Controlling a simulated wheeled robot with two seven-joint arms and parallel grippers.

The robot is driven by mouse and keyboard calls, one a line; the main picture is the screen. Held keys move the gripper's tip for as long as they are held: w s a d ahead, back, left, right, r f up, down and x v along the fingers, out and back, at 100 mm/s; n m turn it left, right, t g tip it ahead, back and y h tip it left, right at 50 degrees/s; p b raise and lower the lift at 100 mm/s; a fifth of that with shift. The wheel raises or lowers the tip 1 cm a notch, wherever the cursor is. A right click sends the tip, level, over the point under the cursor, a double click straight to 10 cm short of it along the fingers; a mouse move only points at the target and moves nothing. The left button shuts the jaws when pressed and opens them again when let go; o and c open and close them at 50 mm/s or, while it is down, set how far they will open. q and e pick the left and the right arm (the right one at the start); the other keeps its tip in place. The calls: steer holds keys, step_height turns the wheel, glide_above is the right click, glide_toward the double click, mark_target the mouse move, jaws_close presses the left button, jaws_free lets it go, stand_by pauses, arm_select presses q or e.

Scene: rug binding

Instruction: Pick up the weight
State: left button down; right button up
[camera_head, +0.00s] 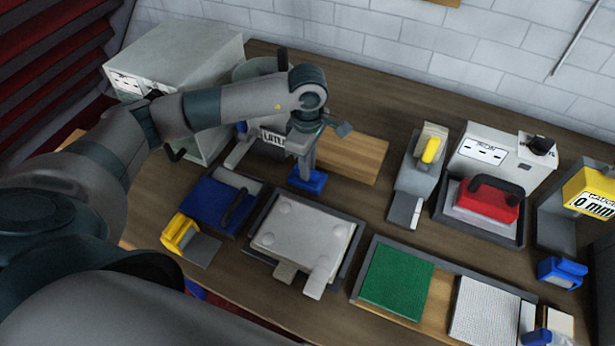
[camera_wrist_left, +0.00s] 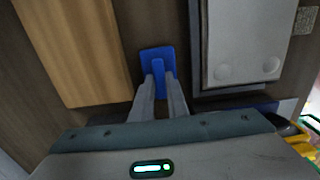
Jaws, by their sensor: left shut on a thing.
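My left gripper (camera_head: 303,158) points down over the bench and is shut on a small blue tool (camera_head: 307,181) with a flat base and an upright grip. In the left wrist view both fingers (camera_wrist_left: 158,82) close around the grip of this blue tool (camera_wrist_left: 157,58). Whether its base touches the bench is unclear. A dark blue slab with a black handle (camera_head: 211,202) lies left of the gripper. A red block with a black handle (camera_head: 485,202) stands at the right. I cannot tell for sure which is the weight. My right gripper is not seen.
A wooden board (camera_head: 350,158) lies behind the gripper, beside a container labelled LATEX (camera_head: 272,137). A framed grey plate (camera_head: 300,236) lies in front, with a green pad (camera_head: 397,280) to its right. A grey machine (camera_head: 180,62) stands at the back left.

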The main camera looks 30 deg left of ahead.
arm_select(q)
steer(key=shift+w+r, duration=0.1)
stand_by(0.3)
steer(key=shift+r+p, duration=0.5)
steer(key=shift+r, duration=1.05)
steer(key=w+d+r, duration=0.3)
steer(key=d+r, duration=0.4)
steer(key=d, duration=0.4)
steer(key=shift+w+r, duration=0.35)
steer(key=shift+r, duration=0.05)
steer(key=shift+d, duration=0.1)
